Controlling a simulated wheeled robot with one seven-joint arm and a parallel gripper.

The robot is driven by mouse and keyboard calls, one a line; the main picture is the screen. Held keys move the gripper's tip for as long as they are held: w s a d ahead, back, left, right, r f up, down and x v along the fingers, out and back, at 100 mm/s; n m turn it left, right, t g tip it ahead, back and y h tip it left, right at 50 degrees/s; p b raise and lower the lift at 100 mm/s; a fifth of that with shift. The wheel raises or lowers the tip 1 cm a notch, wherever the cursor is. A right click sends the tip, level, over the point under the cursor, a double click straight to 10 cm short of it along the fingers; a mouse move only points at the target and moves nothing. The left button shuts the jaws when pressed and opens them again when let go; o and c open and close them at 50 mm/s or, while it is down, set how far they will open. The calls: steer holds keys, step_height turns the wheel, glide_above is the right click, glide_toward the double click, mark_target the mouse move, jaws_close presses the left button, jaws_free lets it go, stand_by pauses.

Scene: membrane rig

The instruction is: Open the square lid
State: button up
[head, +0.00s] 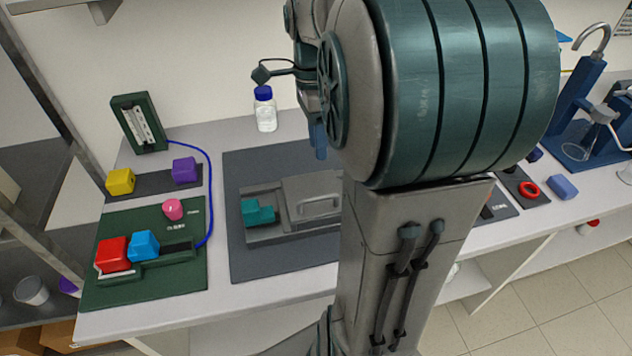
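The grey rig (263,236) stands on a dark grey mat in the middle of the table. Its square lid (309,187) is grey, with a raised handle (319,206) on the near side. The lid looks closed, lying flat on the rig; its right part is hidden behind my arm. A teal stepped block (257,213) sits at the rig's left end. My gripper (319,150) is mostly hidden behind my arm. A bluish tip shows above and behind the lid, apparently clear of it. Whether the fingers are open does not show.
At left, a green board (190,283) carries red (113,254) and blue (144,246) blocks and a pink knob. A blue cable (210,185) runs to a gauge. A blue-capped bottle (266,112) stands behind the mat. My arm hides much of the right side.

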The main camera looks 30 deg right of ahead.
glide_above(313, 193)
steer(key=s, duration=0.4)
steer(key=f, duration=1.1)
steer(key=shift+a, duration=0.3)
jaws_close()
